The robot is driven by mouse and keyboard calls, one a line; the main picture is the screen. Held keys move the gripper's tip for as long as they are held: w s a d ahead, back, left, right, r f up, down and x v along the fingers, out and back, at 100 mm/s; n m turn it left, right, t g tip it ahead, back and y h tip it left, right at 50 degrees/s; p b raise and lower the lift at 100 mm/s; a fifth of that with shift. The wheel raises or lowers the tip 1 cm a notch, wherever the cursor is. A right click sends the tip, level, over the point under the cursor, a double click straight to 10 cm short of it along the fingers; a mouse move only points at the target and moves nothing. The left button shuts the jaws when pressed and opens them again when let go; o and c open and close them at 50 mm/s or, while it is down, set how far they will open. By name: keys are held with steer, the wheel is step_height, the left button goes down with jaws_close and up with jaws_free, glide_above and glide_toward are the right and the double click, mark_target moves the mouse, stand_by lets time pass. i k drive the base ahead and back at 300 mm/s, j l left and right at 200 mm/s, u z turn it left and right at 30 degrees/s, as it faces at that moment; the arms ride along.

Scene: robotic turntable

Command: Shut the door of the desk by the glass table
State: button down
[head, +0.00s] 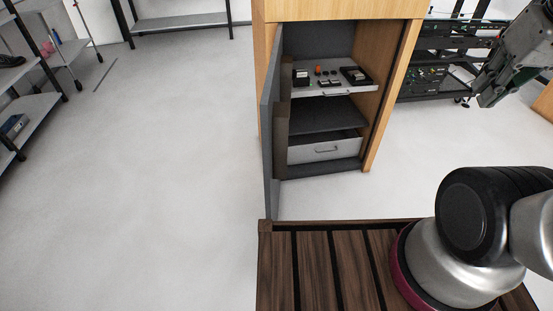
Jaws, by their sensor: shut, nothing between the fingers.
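The desk (386,113) is a wooden cabinet at the upper middle of the head view. Its door (269,135) is dark grey, hinged on the left, and stands wide open, seen almost edge-on. Inside are a pull-out shelf (335,91) with several small items and a grey drawer (324,150) with a handle. My gripper (487,95) is at the upper right edge, partly cut off. It is shut and empty, to the right of the desk and apart from the door. No glass table can be made out.
Open floor (150,180) lies to the left of the door. Metal shelves (30,120) stand at the far left, and another shelf (180,20) stands at the back. A black rack with equipment (430,75) stands right of the desk.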

mark_target(275, 105)
steer(key=i+j+z, duration=0.1)
steer(key=j, duration=0.65)
steer(key=i+j, duration=0.1)
steer(key=j, duration=0.6)
steer(key=k+l+u, duration=0.45)
steer(key=l, duration=0.15)
